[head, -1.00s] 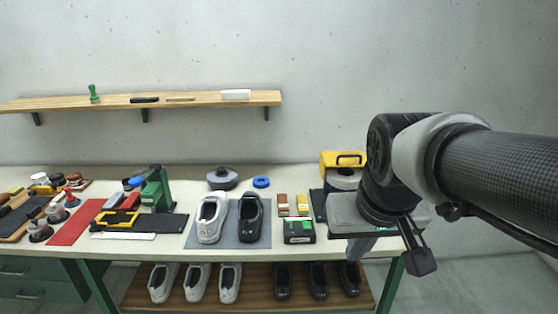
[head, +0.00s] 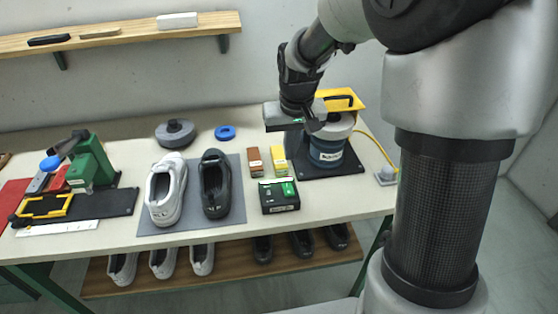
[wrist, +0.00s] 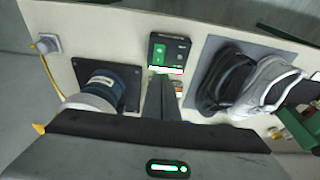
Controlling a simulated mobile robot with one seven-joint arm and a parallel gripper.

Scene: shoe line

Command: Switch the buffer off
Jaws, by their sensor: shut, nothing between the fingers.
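The buffer (head: 328,150) is a blue drum with a pale grey wheel on top and a yellow hood behind it. It stands on a black base plate at the table's right and also shows at left in the wrist view (wrist: 103,85). My gripper (head: 291,150) is shut and empty, pointing down above the table, left of the buffer and behind the box. In the wrist view its fingers (wrist: 161,82) partly hide the sponges.
A grey mat (head: 191,230) with a white and a dark shoe lies left of the box. Small brown and yellow blocks (head: 267,161) stand just behind the box. A shelf (head: 110,42) hangs behind.

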